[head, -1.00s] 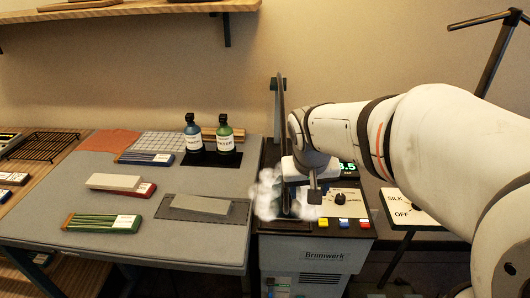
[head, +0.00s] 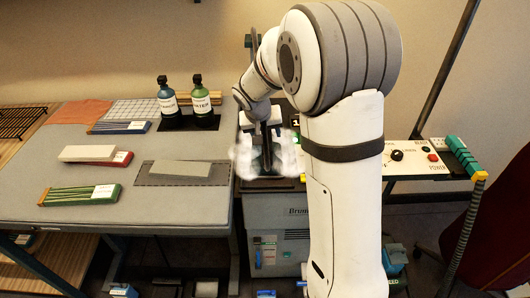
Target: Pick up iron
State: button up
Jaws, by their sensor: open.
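No iron can be made out clearly in the head view. My gripper (head: 263,124) points down over the top of a grey machine (head: 270,212), in front of a dark upright part. White puffs like steam (head: 245,160) surround the spot below my gripper and hide what is there. I cannot tell whether my fingers touch anything. My arm covers the right part of the machine and its front label.
A grey-topped table (head: 100,210) at left bears a blue bottle (head: 168,103), a green bottle (head: 201,103) and several whetstone-like blocks (head: 180,168). A control panel (head: 415,155) and a dark stand (head: 465,235) are at right.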

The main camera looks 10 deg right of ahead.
jog(key=x, duration=0.2)
jog(key=shift+w+d+f, duration=0.1)
jog(key=shift+f, duration=0.15)
grip_shut()
dwell(0.4)
jog(key=shift+r, duration=0.1)
dwell(0.7)
